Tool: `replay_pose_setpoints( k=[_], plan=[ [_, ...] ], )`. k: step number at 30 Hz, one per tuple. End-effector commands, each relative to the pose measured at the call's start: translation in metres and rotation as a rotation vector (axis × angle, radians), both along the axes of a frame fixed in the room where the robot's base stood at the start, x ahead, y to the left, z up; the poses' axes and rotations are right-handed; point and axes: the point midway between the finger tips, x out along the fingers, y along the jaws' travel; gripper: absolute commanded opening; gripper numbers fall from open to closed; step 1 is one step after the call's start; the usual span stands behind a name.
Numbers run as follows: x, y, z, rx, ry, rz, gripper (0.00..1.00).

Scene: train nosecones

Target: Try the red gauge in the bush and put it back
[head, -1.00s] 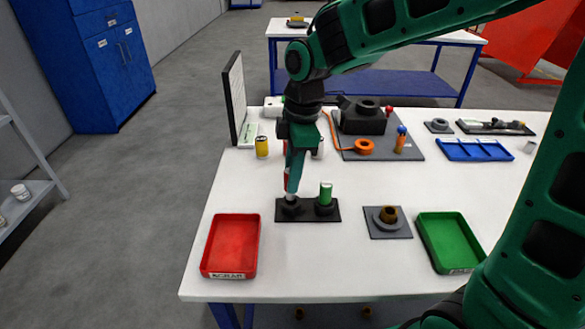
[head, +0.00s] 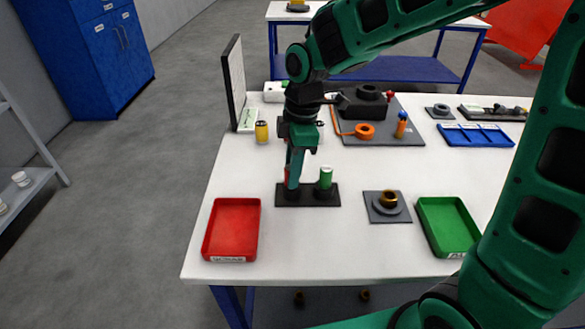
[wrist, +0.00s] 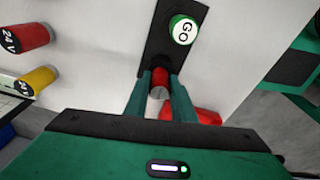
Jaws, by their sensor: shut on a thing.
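My gripper (head: 292,182) is shut on the red gauge (head: 286,174) at the left socket of the black holder (head: 307,203). In the wrist view the red gauge (wrist: 160,77) shows between the fingertips (wrist: 160,88). The gauge looks upright and low in the socket; its lower end is hidden. The green gauge (head: 325,178), with a white top marked GO, stands in the right socket. The bush (head: 389,198) is a brass ring in a grey flange on a square grey plate, right of the holder. It is apart from the gripper.
A red tray (head: 206,240) is at the front left and a green tray (head: 425,232) at the right. A yellow can (head: 262,132) and an upright panel (head: 232,82) stand behind. A grey mat (head: 410,136) carries a black block and orange parts.

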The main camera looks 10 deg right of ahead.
Motion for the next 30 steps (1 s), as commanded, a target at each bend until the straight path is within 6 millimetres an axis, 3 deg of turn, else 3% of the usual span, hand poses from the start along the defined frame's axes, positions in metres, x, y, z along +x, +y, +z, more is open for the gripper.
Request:
replay_pose_setpoints(
  k=[3, 4, 6, 7, 19, 30],
  plan=[
    [0.000, 0.000, 0.000, 0.000, 0.000, 0.000, 0.00],
    [0.000, 0.000, 0.000, 0.000, 0.000, 0.000, 0.25],
    [0.000, 0.000, 0.000, 0.000, 0.000, -0.001, 0.42],
    [0.000, 0.000, 0.000, 0.000, 0.000, -0.001, 0.45],
    [0.001, -0.001, 0.008, 0.002, -0.003, -0.002, 0.45],
    [0.002, -0.009, 0.072, 0.002, -0.004, -0.002, 0.45]
  ],
)
